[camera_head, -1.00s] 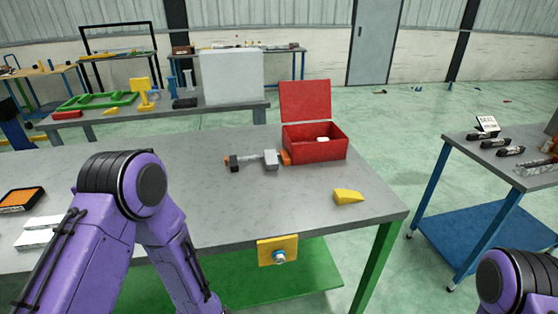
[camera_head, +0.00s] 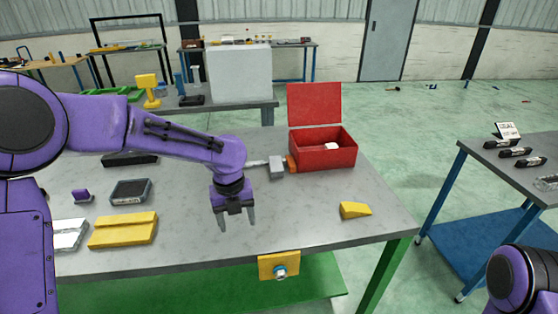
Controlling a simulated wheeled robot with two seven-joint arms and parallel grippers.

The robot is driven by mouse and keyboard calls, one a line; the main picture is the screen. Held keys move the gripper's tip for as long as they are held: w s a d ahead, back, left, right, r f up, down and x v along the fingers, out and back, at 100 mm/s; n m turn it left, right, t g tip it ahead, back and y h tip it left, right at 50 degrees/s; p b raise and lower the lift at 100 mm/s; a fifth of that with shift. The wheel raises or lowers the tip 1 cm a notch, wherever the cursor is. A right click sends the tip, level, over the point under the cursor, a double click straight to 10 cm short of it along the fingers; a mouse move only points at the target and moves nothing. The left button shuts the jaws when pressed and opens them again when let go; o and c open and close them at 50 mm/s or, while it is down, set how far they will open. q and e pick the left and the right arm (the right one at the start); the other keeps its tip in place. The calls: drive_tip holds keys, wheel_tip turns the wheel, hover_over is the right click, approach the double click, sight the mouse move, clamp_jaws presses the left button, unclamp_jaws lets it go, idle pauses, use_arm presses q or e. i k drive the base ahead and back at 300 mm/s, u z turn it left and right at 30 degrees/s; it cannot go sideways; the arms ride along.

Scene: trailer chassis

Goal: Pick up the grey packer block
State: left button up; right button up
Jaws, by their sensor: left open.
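A grey block (camera_head: 277,167) is on the grey table (camera_head: 310,205), just in front of the red box. It sits at the right end of a pale bar and next to an orange piece; I cannot tell whether they are joined. It looks most like the packer block. My left gripper (camera_head: 237,223) points down over the table, its two fingers apart and nothing between them. It is left of the grey block and nearer to me. My left forearm hides the left part of the bar. My right gripper is out of view.
An open red box (camera_head: 323,154) with a white item stands behind the block. A yellow wedge (camera_head: 355,210) lies at front right. A yellow block (camera_head: 123,230) and a dark tray (camera_head: 131,191) lie at left. The table between gripper and wedge is clear.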

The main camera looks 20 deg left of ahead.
sight(276, 165)
drive_tip(key=i, duration=1.15)
